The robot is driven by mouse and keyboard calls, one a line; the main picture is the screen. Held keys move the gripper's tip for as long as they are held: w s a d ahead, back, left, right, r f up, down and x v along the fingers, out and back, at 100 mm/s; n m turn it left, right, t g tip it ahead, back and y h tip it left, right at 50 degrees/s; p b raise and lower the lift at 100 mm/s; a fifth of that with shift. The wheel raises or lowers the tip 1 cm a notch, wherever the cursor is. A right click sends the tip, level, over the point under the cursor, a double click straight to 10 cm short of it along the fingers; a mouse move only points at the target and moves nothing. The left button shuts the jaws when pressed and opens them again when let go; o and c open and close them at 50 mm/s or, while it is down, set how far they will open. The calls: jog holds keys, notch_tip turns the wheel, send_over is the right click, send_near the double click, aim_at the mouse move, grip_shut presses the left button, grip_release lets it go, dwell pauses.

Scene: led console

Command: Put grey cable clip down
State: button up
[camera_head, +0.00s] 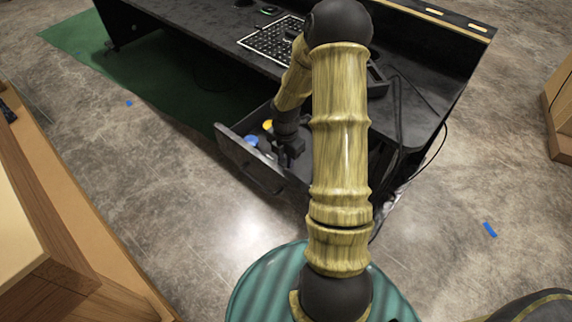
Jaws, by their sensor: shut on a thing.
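My gripper (290,154) is dark and small in the view. It points down at the open drawer (247,160) of the black desk, close to the drawer's front and inner space. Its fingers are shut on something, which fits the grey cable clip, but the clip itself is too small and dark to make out. A blue round thing (251,140) and a yellow thing (267,125) lie in the drawer, left of my gripper. My arm hides the drawer's right part.
The black desk (411,135) carries a keyboard (268,44) and a dark tray-like box (377,80). Cables hang at its right side. A wooden bench (50,230) stands at the left. Blue marks (490,230) lie on the grey floor, which is otherwise clear in front.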

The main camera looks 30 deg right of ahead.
aim_at(286, 165)
jog(key=shift+f+b, duration=0.4)
jog(key=shift+f, duration=1.4)
jog(key=shift+f, duration=0.15)
jog(key=o, duration=1)
notch_tip(286, 165, up, 12)
jog(key=p, duration=0.3)
jog(key=shift+r, duration=0.2)
